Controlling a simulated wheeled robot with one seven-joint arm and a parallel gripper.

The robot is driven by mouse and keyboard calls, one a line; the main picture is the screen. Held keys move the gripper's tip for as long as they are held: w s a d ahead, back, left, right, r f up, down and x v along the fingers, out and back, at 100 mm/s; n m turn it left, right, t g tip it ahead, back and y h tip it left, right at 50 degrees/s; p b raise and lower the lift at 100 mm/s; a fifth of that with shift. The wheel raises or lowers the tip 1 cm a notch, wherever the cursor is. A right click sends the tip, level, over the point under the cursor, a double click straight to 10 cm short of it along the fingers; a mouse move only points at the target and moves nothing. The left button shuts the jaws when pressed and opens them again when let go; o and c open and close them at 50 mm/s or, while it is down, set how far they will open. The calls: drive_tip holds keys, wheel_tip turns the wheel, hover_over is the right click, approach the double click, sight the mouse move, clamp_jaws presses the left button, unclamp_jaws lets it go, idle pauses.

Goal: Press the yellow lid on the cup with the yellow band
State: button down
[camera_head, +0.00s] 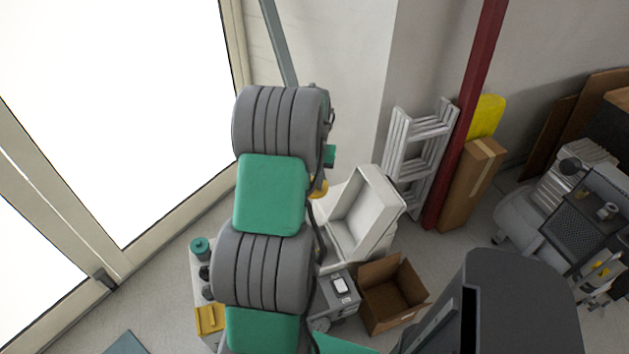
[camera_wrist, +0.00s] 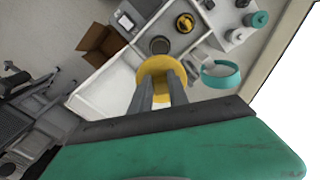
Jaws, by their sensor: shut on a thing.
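My gripper (camera_wrist: 163,82) is shut on a round yellow lid (camera_wrist: 160,66) in the wrist view. The lid shows on both sides of the fingers and beyond their tips. In the head view only an edge of the yellow lid (camera_head: 319,188) shows beside my arm, which hides the gripper.
A teal ring (camera_wrist: 220,74) shows right of the fingers. A white open bin (camera_head: 371,215) and a cardboard box (camera_head: 391,293) stand right of my arm. A teal-topped container (camera_head: 200,248) and a yellow box (camera_head: 209,320) are at left. A stepladder (camera_head: 419,150) leans by the wall.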

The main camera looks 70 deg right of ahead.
drive_tip(key=shift+s+f+b, duration=0.2)
drive_tip(key=shift+f+b, duration=0.2)
drive_tip(key=shift+f, duration=0.2)
wheel_tip(320, 180, down, 27)
drive_tip(key=b, duration=2.4)
drive_tip(key=shift+b, duration=0.4)
drive_tip(key=shift+a+r+p, duration=0.1)
drive_tip(key=shift+r+p, duration=0.05)
drive_tip(key=shift+p, duration=0.25)
drive_tip(key=shift+f+p, duration=0.2)
drive_tip(key=shift+p, duration=0.1)
drive_tip(key=c, duration=0.7)
unclamp_jaws()
